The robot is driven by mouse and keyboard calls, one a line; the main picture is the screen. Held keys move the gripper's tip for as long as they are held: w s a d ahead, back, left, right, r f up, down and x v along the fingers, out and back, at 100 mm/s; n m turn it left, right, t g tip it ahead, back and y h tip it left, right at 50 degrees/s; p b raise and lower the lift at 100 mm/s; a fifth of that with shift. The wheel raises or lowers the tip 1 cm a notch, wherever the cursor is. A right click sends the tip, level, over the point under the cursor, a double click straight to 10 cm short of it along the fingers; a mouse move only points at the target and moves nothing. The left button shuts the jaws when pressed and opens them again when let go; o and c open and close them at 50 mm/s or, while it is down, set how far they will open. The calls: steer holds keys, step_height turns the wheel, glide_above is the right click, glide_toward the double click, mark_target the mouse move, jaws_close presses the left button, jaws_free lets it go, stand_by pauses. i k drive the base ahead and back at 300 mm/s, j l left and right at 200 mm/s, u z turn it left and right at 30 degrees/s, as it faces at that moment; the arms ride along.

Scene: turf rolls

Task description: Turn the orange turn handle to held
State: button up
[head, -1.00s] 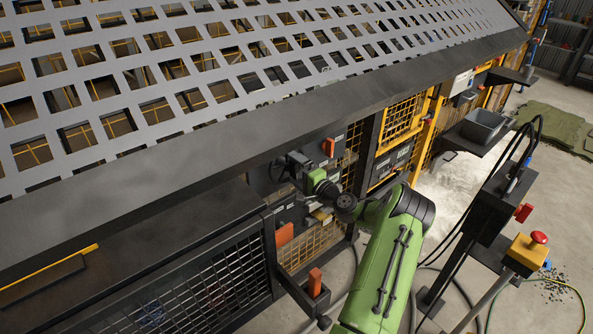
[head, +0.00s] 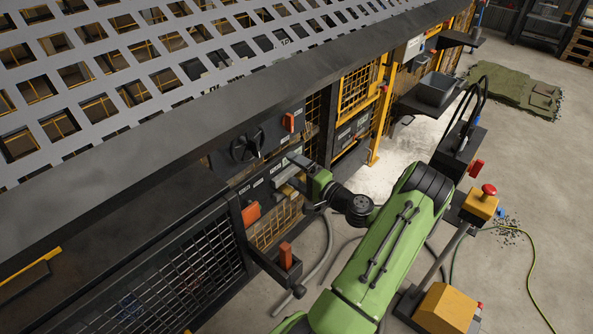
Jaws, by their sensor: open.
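A small orange handle (head: 288,122) stands upright on the dark panel under the perforated guard, right of a black handwheel (head: 247,146). I cannot read its marking or tell its setting. My gripper (head: 287,174) is open, in front of the panel, below and apart from this handle, and lower right of the handwheel. Nothing shows between its fingers, which are small and partly hidden against the panel. A larger orange piece (head: 251,214) sits lower left on the panel, and another orange block (head: 286,256) stands in a dark bracket below.
The sloping perforated guard (head: 180,105) overhangs the panel. A yellow-framed mesh (head: 355,88) stands to the right. A post with a yellow box and red button (head: 488,189) stands right of my arm. Cables lie on the floor, and green turf (head: 505,85) lies far right.

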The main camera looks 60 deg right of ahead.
mark_target(287, 121)
steer(key=k+j, duration=0.1)
steer(key=k, duration=0.9)
